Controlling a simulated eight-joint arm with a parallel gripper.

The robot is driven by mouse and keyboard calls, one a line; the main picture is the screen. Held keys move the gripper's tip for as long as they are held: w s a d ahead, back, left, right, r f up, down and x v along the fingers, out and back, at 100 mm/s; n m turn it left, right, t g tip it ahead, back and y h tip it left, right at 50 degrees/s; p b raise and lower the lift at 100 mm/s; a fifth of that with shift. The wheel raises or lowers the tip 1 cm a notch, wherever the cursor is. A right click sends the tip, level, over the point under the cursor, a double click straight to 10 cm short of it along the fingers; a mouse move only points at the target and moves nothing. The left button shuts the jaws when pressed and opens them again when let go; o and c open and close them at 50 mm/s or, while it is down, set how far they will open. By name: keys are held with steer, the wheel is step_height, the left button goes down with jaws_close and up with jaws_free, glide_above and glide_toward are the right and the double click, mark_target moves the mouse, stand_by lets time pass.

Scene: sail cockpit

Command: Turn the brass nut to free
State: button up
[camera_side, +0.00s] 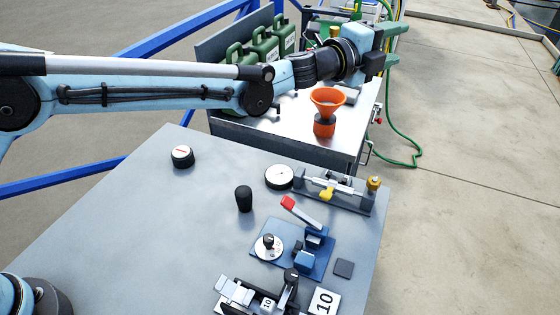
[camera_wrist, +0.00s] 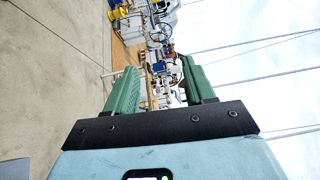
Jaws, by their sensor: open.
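A brass-yellow nut-like piece (camera_side: 374,184) sits at the right end of a grey fixture (camera_side: 352,201) near the table's right edge. A second yellow piece with wings (camera_side: 327,194) is on the same fixture, below its silver rod. I cannot tell for sure which one is the brass nut. My gripper (camera_side: 394,44) is raised at the top, well away from the fixture, pointing right with its green fingers apart. In the wrist view the two green fingers (camera_wrist: 160,72) are spread with nothing between them. Neither yellow piece shows in the wrist view.
The grey table (camera_side: 200,235) holds a blue clamp with a red handle (camera_side: 288,202), a white disc (camera_side: 279,177), a black cylinder (camera_side: 244,198) and a round black-and-white puck (camera_side: 182,156). An orange funnel (camera_side: 327,100) stands on the bench behind. The table's left side is mostly clear.

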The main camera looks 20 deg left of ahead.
steer(key=s+a+f+m+g+h, duration=0.3)
steer(key=s+f+m+g+h, duration=0.25)
steer(key=m, duration=0.85)
steer(key=m+g+y, duration=0.3)
steer(key=m+g, duration=0.5)
steer(key=m, duration=0.5)
glide_toward(371, 180)
steer(key=shift+t+h, duration=0.25)
steer(key=shift+t, duration=0.1)
steer(key=x, duration=0.8)
steer(key=shift+s+d+f, duration=0.15)
steer(key=shift+d+f, duration=0.05)
steer(key=shift+f, duration=0.1)
